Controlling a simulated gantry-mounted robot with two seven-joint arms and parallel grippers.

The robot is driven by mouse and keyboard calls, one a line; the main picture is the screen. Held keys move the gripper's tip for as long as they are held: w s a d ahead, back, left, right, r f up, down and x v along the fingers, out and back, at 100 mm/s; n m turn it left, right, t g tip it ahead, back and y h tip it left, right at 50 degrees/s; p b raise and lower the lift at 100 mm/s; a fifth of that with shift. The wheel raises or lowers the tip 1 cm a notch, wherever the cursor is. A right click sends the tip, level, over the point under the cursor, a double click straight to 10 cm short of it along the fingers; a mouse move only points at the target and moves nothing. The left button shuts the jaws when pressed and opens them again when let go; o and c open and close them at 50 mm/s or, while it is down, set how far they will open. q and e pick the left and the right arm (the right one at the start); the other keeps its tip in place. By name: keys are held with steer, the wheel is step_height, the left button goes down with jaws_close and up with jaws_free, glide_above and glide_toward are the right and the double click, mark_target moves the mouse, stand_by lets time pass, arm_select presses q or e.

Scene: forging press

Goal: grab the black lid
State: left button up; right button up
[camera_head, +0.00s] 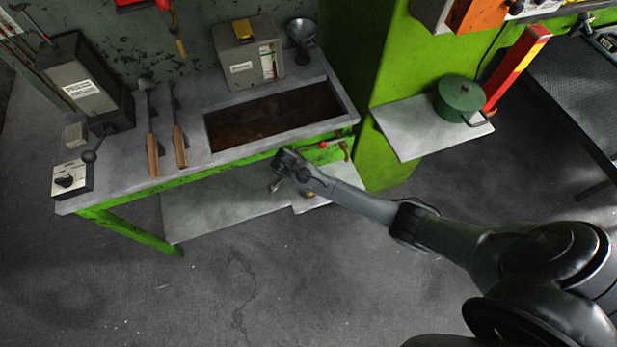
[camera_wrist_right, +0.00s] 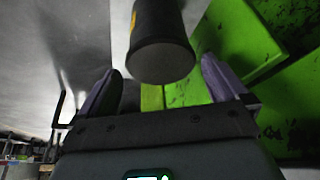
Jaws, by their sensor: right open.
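A dark, rounded cylindrical thing (camera_wrist_right: 162,45) with a yellow mark on its side shows at the top middle of the right wrist view. It may carry the black lid; I cannot make out a separate lid edge. My right gripper (camera_wrist_right: 161,70) is open, with one finger on each side of this dark end in the picture. I cannot tell whether they touch it. In the head view my right gripper (camera_head: 286,178) reaches down at the bench's front edge, above the lower shelf, and the dark thing is not clearly seen there. My left gripper is out of view.
The grey workbench (camera_head: 190,88) with green legs has a sunken tray (camera_head: 275,118), two wooden-handled tools and a grey box (camera_head: 248,58). Its lower shelf (camera_head: 215,212) lies under the front edge. A green pot (camera_head: 461,97) stands on a side shelf (camera_head: 405,140). The floor in front is clear.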

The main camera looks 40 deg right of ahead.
steer(key=shift+x, duration=0.8)
steer(key=c, duration=0.8)
steer(key=shift+r, duration=0.15)
